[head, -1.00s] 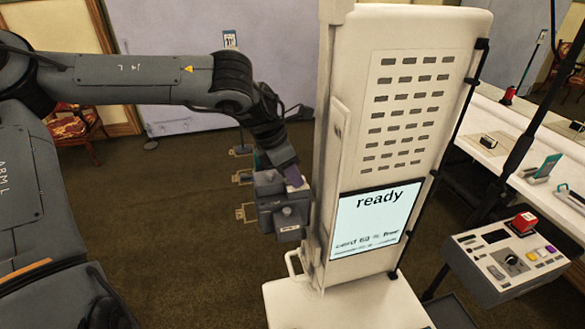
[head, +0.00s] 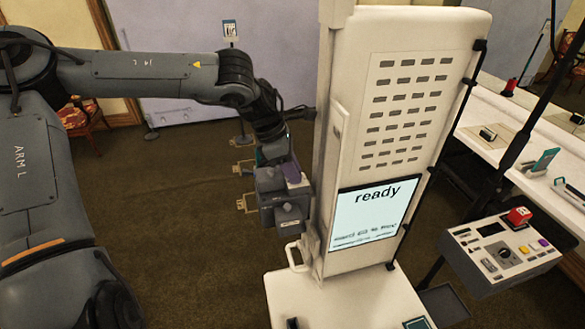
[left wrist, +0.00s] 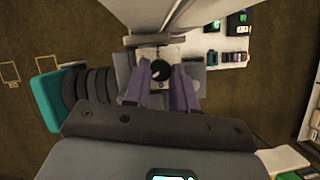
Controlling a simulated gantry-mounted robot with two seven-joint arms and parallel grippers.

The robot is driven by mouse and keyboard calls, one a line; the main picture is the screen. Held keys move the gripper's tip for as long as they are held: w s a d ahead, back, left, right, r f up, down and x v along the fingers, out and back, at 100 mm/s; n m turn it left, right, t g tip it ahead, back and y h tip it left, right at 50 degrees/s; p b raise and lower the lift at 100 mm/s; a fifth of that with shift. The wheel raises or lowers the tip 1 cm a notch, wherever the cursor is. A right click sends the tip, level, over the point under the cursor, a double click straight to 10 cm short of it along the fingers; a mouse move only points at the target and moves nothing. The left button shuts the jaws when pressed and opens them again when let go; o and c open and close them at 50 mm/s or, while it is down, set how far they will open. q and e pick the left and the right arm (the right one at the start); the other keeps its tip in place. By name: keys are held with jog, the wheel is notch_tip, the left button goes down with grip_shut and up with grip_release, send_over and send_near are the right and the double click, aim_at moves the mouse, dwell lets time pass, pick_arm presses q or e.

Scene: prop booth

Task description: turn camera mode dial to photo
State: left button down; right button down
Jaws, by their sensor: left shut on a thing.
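A dark grey boxy camera (head: 268,180) is fixed at the left side of the white column, with knob-like parts on its face. My left gripper (head: 291,172) is at its top, one purple finger showing. In the left wrist view the two purple fingers of my left gripper (left wrist: 160,85) lie on either side of a round black dial (left wrist: 161,69) with a small pale mark. The gripper is shut on the dial. The mode lettering cannot be read, and the dial is hidden in the head view. My right gripper is not in view.
The white column (head: 405,75) stands close to the right of my gripper, with a screen (head: 372,212) reading "ready". A control box (head: 500,255) with a red button and a knob is at the right. A white counter (head: 470,130) runs behind it. Brown floor is open at left.

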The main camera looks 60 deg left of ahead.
pick_arm(q)
jog(key=c, duration=0.9)
grip_release()
jog(key=shift+r, duration=0.1)
jog(key=v, duration=1)
jog(key=shift+s+r, duration=0.15)
jog(key=shift+r, duration=0.2)
